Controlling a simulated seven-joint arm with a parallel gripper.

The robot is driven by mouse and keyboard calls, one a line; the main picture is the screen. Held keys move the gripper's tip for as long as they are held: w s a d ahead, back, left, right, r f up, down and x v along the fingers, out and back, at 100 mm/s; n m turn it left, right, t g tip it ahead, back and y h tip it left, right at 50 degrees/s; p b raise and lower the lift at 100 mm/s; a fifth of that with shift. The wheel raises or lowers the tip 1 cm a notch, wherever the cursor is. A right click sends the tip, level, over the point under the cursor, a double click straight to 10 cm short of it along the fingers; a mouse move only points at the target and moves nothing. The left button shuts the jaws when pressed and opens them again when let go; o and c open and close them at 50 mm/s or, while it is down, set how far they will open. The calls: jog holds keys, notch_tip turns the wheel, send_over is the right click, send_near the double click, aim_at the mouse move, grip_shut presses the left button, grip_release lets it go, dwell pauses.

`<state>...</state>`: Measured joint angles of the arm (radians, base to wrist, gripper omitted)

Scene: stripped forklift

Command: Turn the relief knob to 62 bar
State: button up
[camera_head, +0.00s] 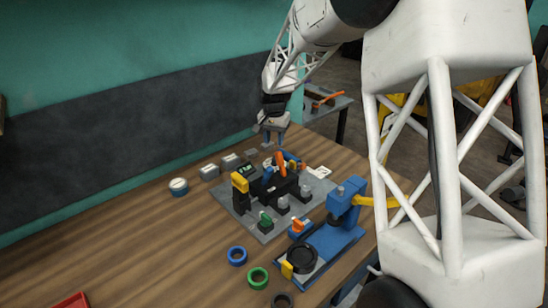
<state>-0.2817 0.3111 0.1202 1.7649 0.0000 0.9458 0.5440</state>
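A grey hydraulic test panel (234,219) lies on the wooden bench, with several valves and fittings on it. A small dark display with green digits (245,170) sits at its back left; the digits are too small to read. An orange lever (281,164) stands near the back, a green knob (265,218) at the front and a yellow block (239,182) at the left. I cannot tell which part is the relief knob. My gripper (273,140) points down above the panel's back edge. Its two fingers look apart with nothing between them, not touching the panel.
A blue press-like fixture (335,240) stands right of the panel. Blue (237,256), green (258,278) and black rings lie in front. A red tray (72,302) is at the lower left. The bench's left is clear.

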jog(key=shift+f, duration=0.15)
jog(key=shift+f, duration=3.75)
jog(key=shift+c, duration=0.3)
grip_shut()
